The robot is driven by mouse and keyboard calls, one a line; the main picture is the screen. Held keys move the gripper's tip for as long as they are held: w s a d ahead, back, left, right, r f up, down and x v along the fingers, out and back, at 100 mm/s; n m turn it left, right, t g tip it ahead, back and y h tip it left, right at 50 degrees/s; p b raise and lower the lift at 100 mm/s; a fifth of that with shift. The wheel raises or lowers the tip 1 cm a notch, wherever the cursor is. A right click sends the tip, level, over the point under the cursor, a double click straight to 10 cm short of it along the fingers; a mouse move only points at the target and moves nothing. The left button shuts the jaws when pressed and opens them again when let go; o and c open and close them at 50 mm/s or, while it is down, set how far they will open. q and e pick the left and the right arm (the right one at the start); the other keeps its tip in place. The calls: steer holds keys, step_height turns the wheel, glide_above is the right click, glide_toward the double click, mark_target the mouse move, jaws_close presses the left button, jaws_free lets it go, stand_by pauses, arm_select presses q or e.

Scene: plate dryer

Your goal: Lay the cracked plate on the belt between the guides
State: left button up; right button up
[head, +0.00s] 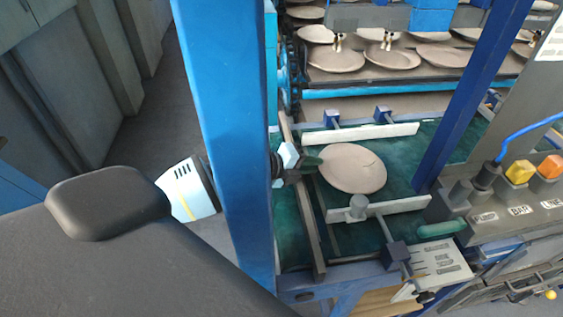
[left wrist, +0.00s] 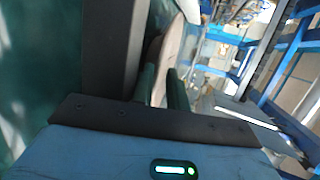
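The cracked plate (head: 352,168) is a round beige plate with a thin dark crack near its right side. In the head view it is over the green belt (head: 405,166), between the far white guide (head: 360,135) and the near white guide (head: 385,208). My left gripper (head: 316,162) reaches past the blue post and is shut on the plate's left rim. In the left wrist view the plate (left wrist: 172,48) shows nearly edge-on between the green fingers (left wrist: 161,88). I cannot tell whether its underside touches the belt. My right gripper is out of view.
A blue post (head: 222,140) stands in front of my left arm, and another blue post (head: 472,95) rises right of the belt. A control panel (head: 520,195) with coloured buttons is at right. Several plates sit on a rack (head: 395,78) behind.

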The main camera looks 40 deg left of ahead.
arm_select(q)
steer(key=v, duration=1.1)
steer(key=shift+r, duration=0.2)
steer(key=shift+a, duration=0.1)
steer(key=shift+s+r, duration=0.15)
steer(key=shift+s, duration=0.2)
